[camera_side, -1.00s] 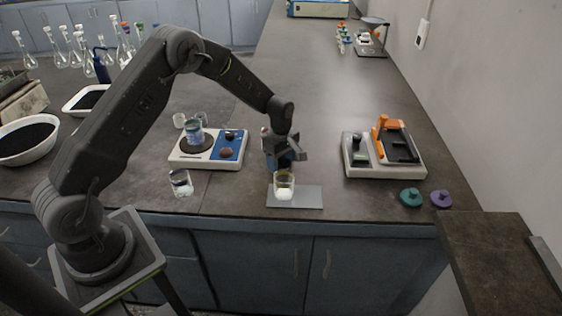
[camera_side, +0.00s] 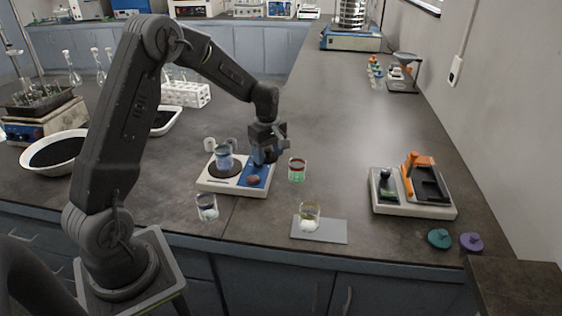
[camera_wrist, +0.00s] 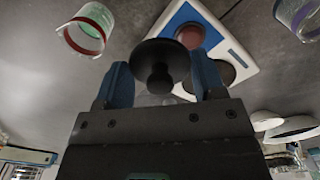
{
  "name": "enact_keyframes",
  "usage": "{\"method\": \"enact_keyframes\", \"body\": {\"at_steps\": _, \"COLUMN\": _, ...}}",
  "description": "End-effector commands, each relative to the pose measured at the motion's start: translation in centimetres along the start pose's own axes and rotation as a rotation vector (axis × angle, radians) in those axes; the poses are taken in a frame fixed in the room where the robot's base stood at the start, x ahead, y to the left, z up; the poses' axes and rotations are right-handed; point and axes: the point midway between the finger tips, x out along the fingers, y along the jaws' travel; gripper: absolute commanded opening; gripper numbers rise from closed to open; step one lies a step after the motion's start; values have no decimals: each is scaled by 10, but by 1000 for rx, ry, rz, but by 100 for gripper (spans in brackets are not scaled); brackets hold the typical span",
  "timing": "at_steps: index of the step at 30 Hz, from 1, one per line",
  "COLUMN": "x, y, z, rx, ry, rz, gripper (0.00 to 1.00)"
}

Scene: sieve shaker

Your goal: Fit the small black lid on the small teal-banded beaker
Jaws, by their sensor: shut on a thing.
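My gripper (camera_side: 268,158) is low over the right, blue part of a white hotplate (camera_side: 215,186). In the wrist view its two blue fingers (camera_wrist: 160,82) are shut on the small black lid (camera_wrist: 160,60), a round disc with a knob. The lid is apart from both beakers.
A red-banded beaker (camera_side: 297,170) stands close to my gripper's right. A dark-banded beaker (camera_side: 206,208) is in front of the hotplate, and a yellow-tinted beaker (camera_side: 309,218) is on a grey mat (camera_side: 332,232). A reddish disc (camera_side: 253,180) lies on the blue part.

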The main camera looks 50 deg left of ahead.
Motion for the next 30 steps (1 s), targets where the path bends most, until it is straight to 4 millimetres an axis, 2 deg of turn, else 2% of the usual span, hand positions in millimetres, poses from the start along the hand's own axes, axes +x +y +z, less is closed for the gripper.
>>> {"method": "enact_keyframes", "body": {"at_steps": 9, "x": -38, "y": -45, "z": -90, "rx": -316, "ry": 2, "rz": 4, "gripper": 41}}
{"method": "enact_keyframes", "body": {"at_steps": 15, "x": -55, "y": -71, "z": -126, "rx": -465, "ry": 2, "rz": 4, "gripper": 41}}
{"method": "enact_keyframes", "body": {"at_steps": 20, "x": -54, "y": -78, "z": -134, "rx": -501, "ry": 0, "rz": 1, "gripper": 41}}
{"method": "enact_keyframes", "body": {"at_steps": 30, "x": -28, "y": -78, "z": -133, "rx": -500, "ry": 0, "rz": 1, "gripper": 41}}
